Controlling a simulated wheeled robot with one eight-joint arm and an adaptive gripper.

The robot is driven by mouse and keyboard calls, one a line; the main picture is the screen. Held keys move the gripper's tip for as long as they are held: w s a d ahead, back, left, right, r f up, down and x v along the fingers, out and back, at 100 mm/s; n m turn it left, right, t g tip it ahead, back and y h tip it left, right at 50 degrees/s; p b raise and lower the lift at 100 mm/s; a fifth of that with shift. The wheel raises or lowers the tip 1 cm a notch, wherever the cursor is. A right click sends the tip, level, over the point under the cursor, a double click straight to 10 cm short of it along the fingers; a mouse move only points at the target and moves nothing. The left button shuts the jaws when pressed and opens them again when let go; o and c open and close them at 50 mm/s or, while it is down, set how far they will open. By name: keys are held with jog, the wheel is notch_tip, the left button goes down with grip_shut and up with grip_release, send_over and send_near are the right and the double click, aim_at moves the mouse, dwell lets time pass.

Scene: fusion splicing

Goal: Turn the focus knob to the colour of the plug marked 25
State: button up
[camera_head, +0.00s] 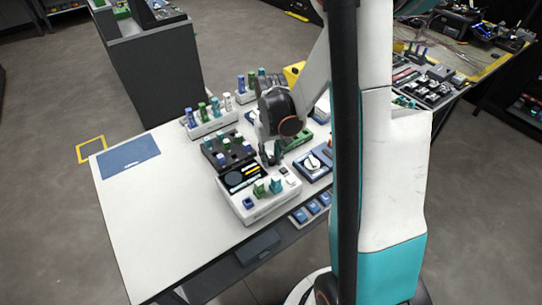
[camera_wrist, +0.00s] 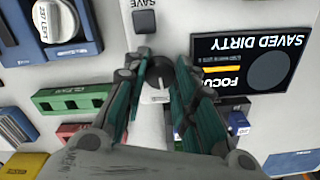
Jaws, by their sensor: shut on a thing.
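The focus knob (camera_wrist: 159,72) is a dark round knob with a pale pointer, on a white device panel (camera_wrist: 170,22). My gripper (camera_wrist: 160,80) is shut on it, one teal-and-black finger on each side. In the head view my gripper (camera_head: 272,155) is at the back edge of the white device (camera_head: 270,207) and hides the knob. The device's black screen (camera_wrist: 252,62) reads "FOCUS" and "SAVED DIRTY", upside down in the wrist view. A blue plug (camera_head: 249,203), a green plug (camera_head: 259,188) and a teal plug (camera_head: 276,185) stand on the device. No plug number is readable.
A dark tray (camera_head: 214,155) with plugs and a white rack (camera_head: 213,124) of plugs stand behind the device. A blue unit with a white dial (camera_head: 313,162) is to the right. A SAVE button (camera_wrist: 145,21) is near my gripper. The table's left side (camera_head: 150,220) is clear.

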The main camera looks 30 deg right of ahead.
aim_at(271, 158)
jog(key=shift+m, duration=0.4)
jog(key=o, duration=1.1)
jog(key=shift+r, duration=0.1)
notch_tip(271, 158, up, 12)
jog(key=shift+f, duration=0.1)
